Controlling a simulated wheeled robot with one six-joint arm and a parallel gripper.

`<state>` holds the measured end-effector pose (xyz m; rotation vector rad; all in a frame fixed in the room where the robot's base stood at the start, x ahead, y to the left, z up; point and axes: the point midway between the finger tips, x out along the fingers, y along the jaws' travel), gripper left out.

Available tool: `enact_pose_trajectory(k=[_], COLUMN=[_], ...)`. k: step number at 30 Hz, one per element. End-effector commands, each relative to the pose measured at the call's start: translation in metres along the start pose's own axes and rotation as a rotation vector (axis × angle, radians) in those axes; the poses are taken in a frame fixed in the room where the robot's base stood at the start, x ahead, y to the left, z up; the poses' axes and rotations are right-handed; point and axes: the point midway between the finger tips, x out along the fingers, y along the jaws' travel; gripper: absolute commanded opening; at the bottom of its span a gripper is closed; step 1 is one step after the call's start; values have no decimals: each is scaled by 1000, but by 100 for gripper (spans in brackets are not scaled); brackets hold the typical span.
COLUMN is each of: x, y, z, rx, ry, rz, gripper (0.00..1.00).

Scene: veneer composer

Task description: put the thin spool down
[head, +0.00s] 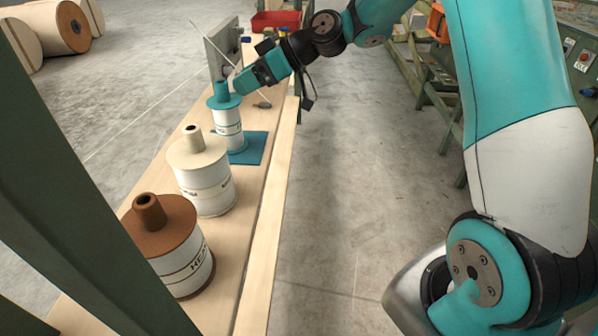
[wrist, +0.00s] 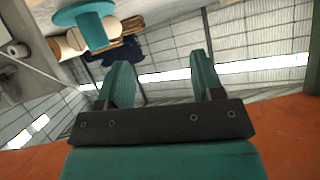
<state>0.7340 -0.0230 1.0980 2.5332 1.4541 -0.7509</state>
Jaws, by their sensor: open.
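The thin spool (head: 229,127) has a white body with teal flanges and a teal neck. It stands upright on a blue mat (head: 252,147) on the narrow wooden bench. My gripper (head: 238,86) is open, just right of the spool's neck in the head view. In the wrist view nothing is between the fingers of my gripper (wrist: 162,78). There the spool's teal flange and neck (wrist: 92,28) show at the upper left, outside the jaws. How small the gap to the neck is, I cannot tell.
A cream spool (head: 204,186) and a brown spool (head: 170,246) stand nearer on the bench (head: 262,205). A grey panel (head: 222,48) and a red bin (head: 275,21) are behind. A thin rod slants close to my gripper.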

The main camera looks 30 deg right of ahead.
Motion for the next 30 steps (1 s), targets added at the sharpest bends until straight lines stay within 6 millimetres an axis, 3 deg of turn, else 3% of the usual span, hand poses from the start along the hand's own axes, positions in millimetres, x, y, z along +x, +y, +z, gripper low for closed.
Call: enact_pose_trajectory(k=[1, 4, 9, 12, 15, 21, 30], x=[4, 3, -19, -40, -61, -86, -89], y=[-35, -99, -201, -249, -284, -314, -317], z=[-10, -10, 11, 33, 57, 86, 90], rx=[18, 88, 201, 264, 317, 377, 387], ry=[-64, -210, -448, -569, -663, -755, -767], rz=[-28, -58, -52, -21, 20, 78, 85], gripper=[61, 61, 61, 61, 61, 61, 61])
